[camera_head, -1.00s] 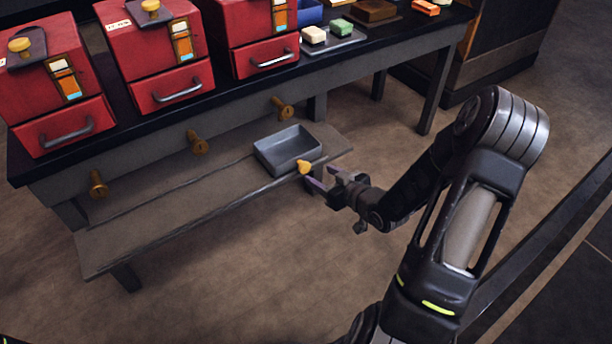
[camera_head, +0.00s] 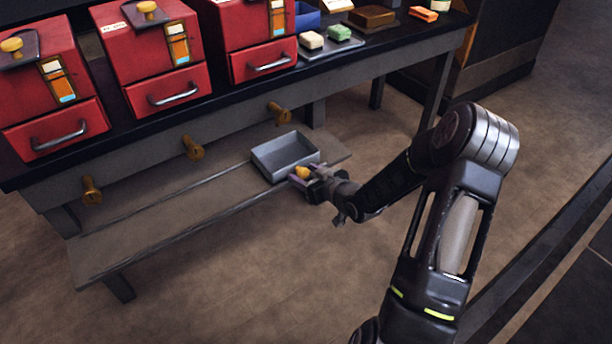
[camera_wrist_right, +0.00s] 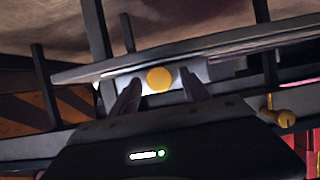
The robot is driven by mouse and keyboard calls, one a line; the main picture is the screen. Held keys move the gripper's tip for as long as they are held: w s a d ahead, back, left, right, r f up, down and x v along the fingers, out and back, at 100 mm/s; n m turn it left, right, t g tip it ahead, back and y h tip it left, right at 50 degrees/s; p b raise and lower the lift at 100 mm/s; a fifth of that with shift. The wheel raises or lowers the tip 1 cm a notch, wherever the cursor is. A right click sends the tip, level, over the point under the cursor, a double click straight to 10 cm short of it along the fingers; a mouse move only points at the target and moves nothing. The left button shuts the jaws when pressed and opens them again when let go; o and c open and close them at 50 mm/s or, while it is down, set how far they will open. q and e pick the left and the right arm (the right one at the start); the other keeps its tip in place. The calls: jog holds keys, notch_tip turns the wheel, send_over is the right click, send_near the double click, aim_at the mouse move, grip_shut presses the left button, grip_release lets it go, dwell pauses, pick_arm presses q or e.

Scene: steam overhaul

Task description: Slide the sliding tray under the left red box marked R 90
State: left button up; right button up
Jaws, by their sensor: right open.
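The sliding tray (camera_head: 287,154) is a shallow grey box on the low shelf (camera_head: 150,212), at its right end under the third red box. A yellow knob (camera_head: 303,172) sticks out of its front. My right gripper (camera_head: 300,178) is at the knob with its fingers spread. In the right wrist view the knob (camera_wrist_right: 160,79) shows between the two open fingers (camera_wrist_right: 158,92), and I see no grip on it. The leftmost red box (camera_head: 50,85) stands on the table at the far left; its marking is not readable. My left gripper is out of view.
Two more red boxes (camera_head: 155,60) (camera_head: 245,40) stand along the dark table. Several brass knobs (camera_head: 193,148) stick out of the table's front above the shelf. The shelf left of the tray is clear.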

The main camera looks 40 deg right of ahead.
grip_shut()
dwell(0.5)
dwell(0.8)
